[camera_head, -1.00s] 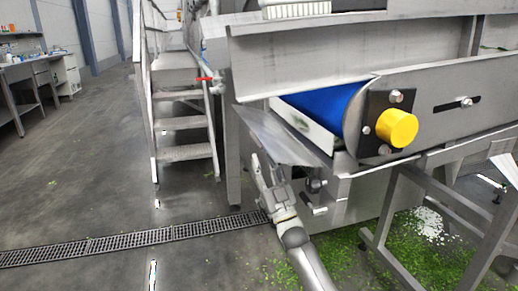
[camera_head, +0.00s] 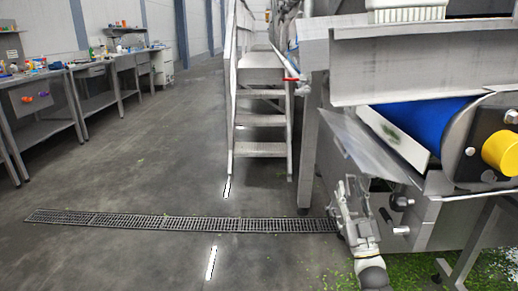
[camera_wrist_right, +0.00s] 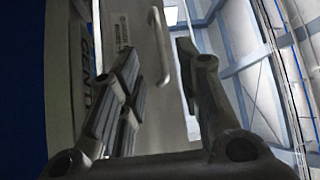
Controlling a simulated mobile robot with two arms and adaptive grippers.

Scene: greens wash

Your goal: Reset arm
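My right gripper (camera_head: 350,196) points upward in the head view, just in front of the machine's lower frame and below the tilted metal sheet (camera_head: 362,148). I cannot tell whether it touches either. In the right wrist view my right gripper (camera_wrist_right: 156,65) has its two fingers apart, with no object seen between them. A pale panel with a handle (camera_wrist_right: 160,48) shows behind the fingers. My left gripper is in neither view.
The steel machine with a blue belt (camera_head: 425,122) and yellow knob (camera_head: 502,152) fills the right side. Metal steps (camera_head: 260,120) stand in the middle. Workbenches (camera_head: 42,105) line the left. Open floor (camera_head: 165,165) lies between, crossed by a drain grate (camera_head: 180,221). Green scraps (camera_head: 410,270) lie lower right.

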